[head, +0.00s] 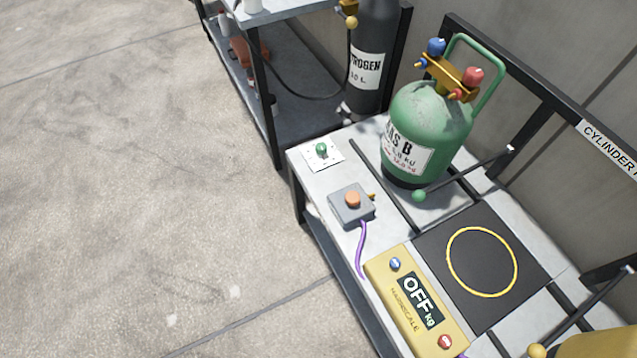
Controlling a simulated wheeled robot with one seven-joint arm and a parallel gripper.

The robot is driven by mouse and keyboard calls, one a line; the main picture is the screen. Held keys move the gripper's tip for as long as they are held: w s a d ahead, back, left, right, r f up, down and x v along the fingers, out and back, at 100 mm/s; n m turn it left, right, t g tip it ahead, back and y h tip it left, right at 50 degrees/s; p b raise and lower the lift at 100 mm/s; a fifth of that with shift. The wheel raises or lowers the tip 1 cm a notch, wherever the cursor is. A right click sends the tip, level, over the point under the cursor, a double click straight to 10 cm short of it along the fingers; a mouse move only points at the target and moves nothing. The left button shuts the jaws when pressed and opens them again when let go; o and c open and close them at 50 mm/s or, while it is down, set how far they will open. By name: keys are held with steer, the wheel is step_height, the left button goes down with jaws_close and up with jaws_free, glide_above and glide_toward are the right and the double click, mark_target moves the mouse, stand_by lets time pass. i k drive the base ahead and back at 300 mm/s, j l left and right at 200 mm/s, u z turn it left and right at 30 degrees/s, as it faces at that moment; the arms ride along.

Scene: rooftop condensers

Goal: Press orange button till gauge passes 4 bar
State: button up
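The orange button (352,199) sits on top of a small grey box (350,208) on the light bench top, near its left edge. A purple cable (361,250) runs from the box toward the front. A small brass fitting shows on the box's right side. No gauge with a readable dial is in view. My gripper is not in view.
A green gas cylinder (430,120) stands behind the box. A green knob on a white plate (322,152) lies behind left. A nitrogen cylinder (373,50) stands farther back. Left floor is clear.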

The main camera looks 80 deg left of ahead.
mark_target(352, 198)
steer(key=u, duration=1.65)
